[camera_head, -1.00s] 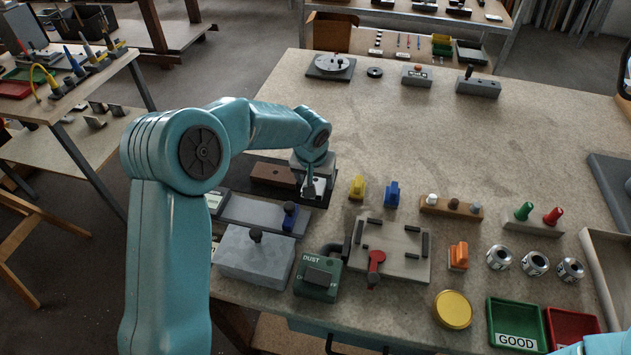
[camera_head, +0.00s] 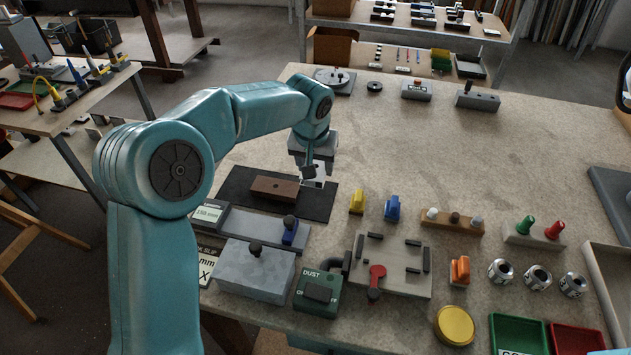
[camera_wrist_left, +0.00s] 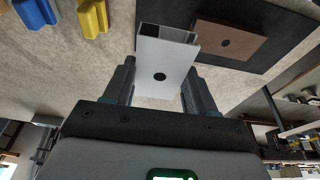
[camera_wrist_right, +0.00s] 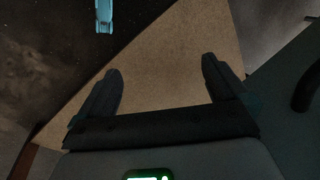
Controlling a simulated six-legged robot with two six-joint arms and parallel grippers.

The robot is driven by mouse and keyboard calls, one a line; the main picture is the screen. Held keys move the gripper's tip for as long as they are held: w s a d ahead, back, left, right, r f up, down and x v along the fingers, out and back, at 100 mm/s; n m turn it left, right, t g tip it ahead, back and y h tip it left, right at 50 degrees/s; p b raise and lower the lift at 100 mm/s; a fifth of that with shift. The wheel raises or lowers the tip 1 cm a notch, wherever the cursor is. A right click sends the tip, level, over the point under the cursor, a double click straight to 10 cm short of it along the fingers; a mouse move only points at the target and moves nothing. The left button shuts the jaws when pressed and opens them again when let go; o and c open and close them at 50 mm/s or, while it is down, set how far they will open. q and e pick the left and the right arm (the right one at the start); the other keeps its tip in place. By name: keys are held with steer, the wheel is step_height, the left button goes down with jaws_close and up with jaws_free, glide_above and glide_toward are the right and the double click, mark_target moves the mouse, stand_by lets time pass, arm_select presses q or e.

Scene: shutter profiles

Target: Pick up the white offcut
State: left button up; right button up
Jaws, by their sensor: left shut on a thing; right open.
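The white offcut (camera_head: 318,179) is a short hollow profile with a dark round spot on its face. My left gripper (camera_head: 311,168) is shut on it and appears to hold it above the back right of the dark mat. In the left wrist view the offcut (camera_wrist_left: 165,72) sits between the two fingers (camera_wrist_left: 158,88), its open, chambered end pointing away. Fingers partly hide it in the head view. My right gripper (camera_wrist_right: 160,75) is open and empty in the right wrist view, with bare tabletop between its fingers.
A brown offcut (camera_head: 274,188) lies on the dark mat (camera_head: 237,190); it also shows in the left wrist view (camera_wrist_left: 226,42). Yellow (camera_head: 356,201) and blue (camera_head: 392,208) blocks stand to the right. A grey gauge (camera_head: 240,224) is in front. The table's back middle is clear.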

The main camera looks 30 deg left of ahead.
arm_select(q)
step_height(320, 180, up, 11)
steer(key=shift+f+p, duration=0.15)
steer(key=shift+p, duration=0.3)
